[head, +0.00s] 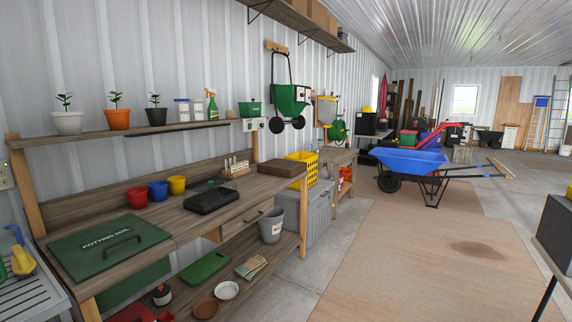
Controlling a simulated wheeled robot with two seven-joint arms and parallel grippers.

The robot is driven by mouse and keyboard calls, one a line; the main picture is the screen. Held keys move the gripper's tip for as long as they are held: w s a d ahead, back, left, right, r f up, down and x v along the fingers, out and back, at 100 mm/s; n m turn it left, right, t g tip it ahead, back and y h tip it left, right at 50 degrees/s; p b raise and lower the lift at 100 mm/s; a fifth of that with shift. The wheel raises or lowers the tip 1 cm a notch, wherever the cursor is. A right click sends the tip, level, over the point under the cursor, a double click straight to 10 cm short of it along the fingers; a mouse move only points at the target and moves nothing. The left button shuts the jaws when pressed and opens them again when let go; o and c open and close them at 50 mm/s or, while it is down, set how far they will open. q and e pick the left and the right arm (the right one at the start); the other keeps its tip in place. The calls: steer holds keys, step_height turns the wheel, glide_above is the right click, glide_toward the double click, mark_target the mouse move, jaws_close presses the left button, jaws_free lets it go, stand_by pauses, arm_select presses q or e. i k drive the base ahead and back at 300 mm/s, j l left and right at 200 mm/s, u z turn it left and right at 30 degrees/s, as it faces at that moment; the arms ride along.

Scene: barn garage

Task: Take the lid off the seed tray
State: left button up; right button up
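A low black tray (211,201), which looks like the seed tray, lies on the wooden potting bench (172,222), right of the small coloured pots. Its top looks dark and closed; I cannot make out the lid's edge or a handle at this distance. Neither of my grippers is in view.
Red, blue and yellow pots (158,190) stand left of the tray. A green potting soil lid (108,246) with a handle covers the bench's near left. A rack of small bottles (237,168) and a brown box (282,168) are beyond. The floor mat (405,250) in front is clear.

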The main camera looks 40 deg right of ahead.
mark_target(206, 195)
steer(key=i+l+z, duration=0.3)
steer(key=i, duration=0.2)
steer(key=i+l+z, duration=0.25)
steer(key=i, duration=0.25)
steer(key=i+l+z, duration=0.3)
steer(key=i, duration=0.75)
